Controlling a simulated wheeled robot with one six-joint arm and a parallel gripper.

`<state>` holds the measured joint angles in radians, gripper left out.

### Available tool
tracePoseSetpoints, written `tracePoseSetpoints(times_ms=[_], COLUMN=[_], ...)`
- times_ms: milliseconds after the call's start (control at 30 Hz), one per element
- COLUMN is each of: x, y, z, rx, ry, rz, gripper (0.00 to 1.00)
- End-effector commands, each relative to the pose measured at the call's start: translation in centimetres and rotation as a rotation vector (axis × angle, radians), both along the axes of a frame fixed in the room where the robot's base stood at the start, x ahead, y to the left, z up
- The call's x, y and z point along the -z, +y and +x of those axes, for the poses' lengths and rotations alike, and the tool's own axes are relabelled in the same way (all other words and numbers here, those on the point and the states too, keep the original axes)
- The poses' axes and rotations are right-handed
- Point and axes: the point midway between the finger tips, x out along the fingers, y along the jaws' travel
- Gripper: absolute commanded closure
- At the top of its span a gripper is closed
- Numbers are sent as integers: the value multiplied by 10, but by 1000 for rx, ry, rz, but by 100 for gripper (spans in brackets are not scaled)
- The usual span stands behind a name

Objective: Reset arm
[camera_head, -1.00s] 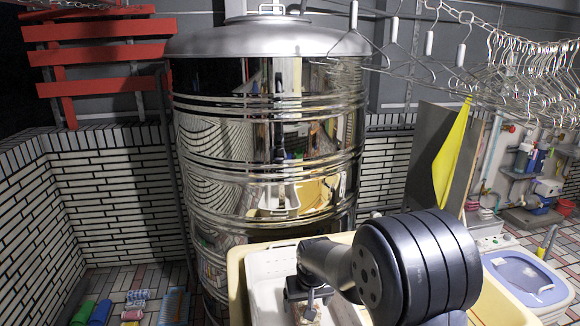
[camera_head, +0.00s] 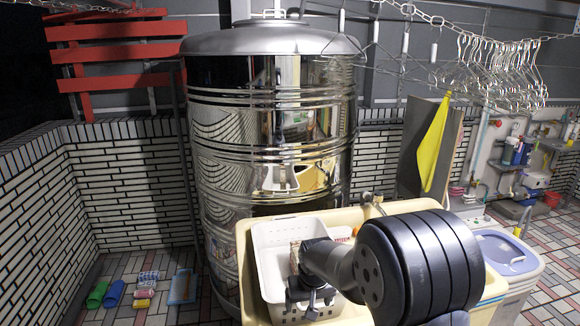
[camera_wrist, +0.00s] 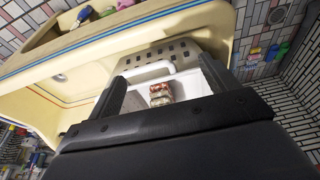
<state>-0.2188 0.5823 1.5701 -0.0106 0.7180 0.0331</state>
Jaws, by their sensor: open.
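My gripper (camera_head: 312,298) is at the end of my arm, in front of and over the white basket in the head view. In the wrist view the two dark fingers of my gripper (camera_wrist: 166,82) stand apart with nothing held between them. The white basket (camera_head: 268,240) sits in a cream sink (camera_head: 405,210). Between the fingers the wrist view shows the white basket (camera_wrist: 188,84) with a small brown and reddish packet (camera_wrist: 160,94) inside it. My arm hides part of the basket and sink in the head view.
A large steel tank (camera_head: 270,130) stands behind the sink. Wire hangers (camera_head: 500,70) hang from a chain at upper right. A yellow cloth (camera_head: 434,145) is behind the sink, and a washing machine (camera_head: 510,260) is to its right. Tiled floor is open at left, with several small items.

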Motion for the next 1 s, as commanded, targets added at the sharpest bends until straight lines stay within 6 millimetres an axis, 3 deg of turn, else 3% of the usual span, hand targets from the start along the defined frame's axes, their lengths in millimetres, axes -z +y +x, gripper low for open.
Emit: tracePoseSetpoints(times_ms=[300, 500, 1000], x=[3, 13, 17], y=[-53, -77, -86], z=[-18, -29, -34], rx=[91, 136, 154], ry=[0, 0, -1], rz=[0, 0, 0], gripper=[18, 18, 18])
